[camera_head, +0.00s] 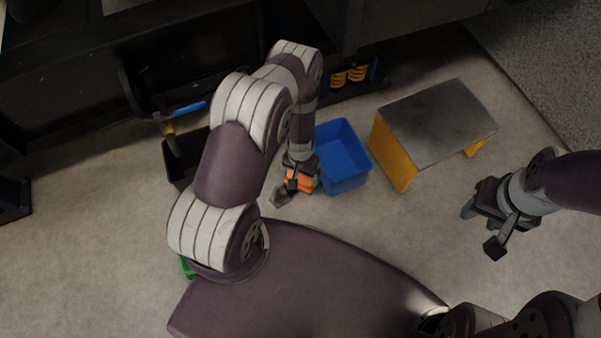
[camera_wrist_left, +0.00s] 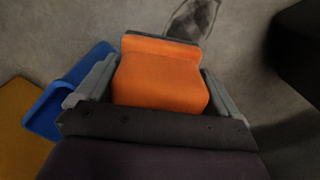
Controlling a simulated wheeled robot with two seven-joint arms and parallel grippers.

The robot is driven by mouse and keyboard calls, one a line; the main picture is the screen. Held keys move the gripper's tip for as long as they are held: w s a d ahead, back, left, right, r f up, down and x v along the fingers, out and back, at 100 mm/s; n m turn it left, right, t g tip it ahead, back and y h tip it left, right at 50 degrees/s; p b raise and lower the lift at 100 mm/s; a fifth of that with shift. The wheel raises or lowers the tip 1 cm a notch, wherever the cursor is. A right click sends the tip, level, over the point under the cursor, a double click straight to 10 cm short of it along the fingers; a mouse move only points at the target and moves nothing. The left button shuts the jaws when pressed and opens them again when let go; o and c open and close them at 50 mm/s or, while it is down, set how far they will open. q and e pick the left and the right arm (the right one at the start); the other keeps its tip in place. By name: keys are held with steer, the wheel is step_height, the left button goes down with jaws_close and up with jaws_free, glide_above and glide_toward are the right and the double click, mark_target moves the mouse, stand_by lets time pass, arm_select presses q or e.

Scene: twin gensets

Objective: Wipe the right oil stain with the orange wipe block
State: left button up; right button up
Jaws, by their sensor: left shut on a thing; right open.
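The orange wipe block (camera_head: 300,181) is held in my left gripper (camera_head: 299,178), low near the floor. In the left wrist view the orange block (camera_wrist_left: 160,80) fills the space between the two grey fingers of the left gripper (camera_wrist_left: 160,92). A dark oil stain (camera_head: 282,194) lies on the floor just left of the block. In the left wrist view the stain (camera_wrist_left: 192,18) shows just beyond the block's far edge. I cannot tell whether the block touches the floor. My right gripper (camera_head: 480,228) is open and empty at the right.
A blue bin (camera_head: 341,178) stands close to the right of my left gripper. A yellow step with a grey top (camera_head: 437,120) stands further right. A black bin (camera_head: 172,172) is to the left, partly behind my arm. Dark machinery lines the back.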

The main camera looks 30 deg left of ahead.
arm_select(q)
steer(key=shift+r+p, duration=1.05)
steer(key=shift+r, duration=0.45)
